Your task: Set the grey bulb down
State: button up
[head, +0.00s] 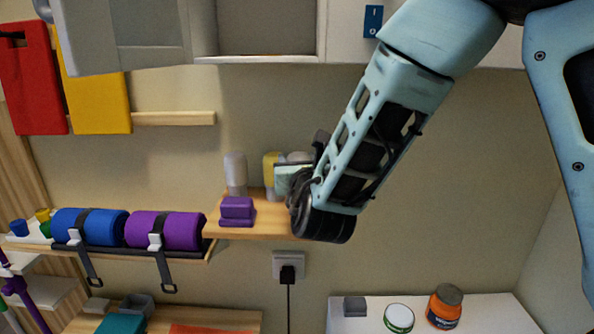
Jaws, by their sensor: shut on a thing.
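My arm reaches in from the upper right, and my gripper (296,178) is at the right part of a small wooden wall shelf (270,228). My wrist hides most of the fingers and part of the shelf. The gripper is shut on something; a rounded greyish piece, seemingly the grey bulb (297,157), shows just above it. Most of it is hidden, and I cannot tell whether it touches the shelf.
A grey-white bottle (235,172), a purple block (237,211) and a yellow item (270,172) stand on the shelf close to my gripper. Blue (88,227) and purple rolls (168,230) lie left. A cabinet (265,28) hangs above. A white surface (480,318) below right holds jars.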

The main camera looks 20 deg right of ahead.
jog(key=shift+f+p, duration=0.35)
jog(key=shift+f, duration=1.05)
jog(key=shift+f, duration=0.15)
jog(key=o, duration=1.1)
jog(key=shift+s, duration=0.1)
jog(key=shift+s+a+b, duration=0.25)
jog(key=shift+s+b, duration=1.3)
jog(key=shift+s, duration=0.4)
jog(key=shift+s+a+b, duration=0.2)
jog(key=shift+s+b, duration=1.35)
jog(key=shift+s, duration=0.45)
jog(key=shift+s+a+b, duration=0.25)
jog(key=shift+s+b, duration=1.3)
jog(key=shift+s, duration=0.4)
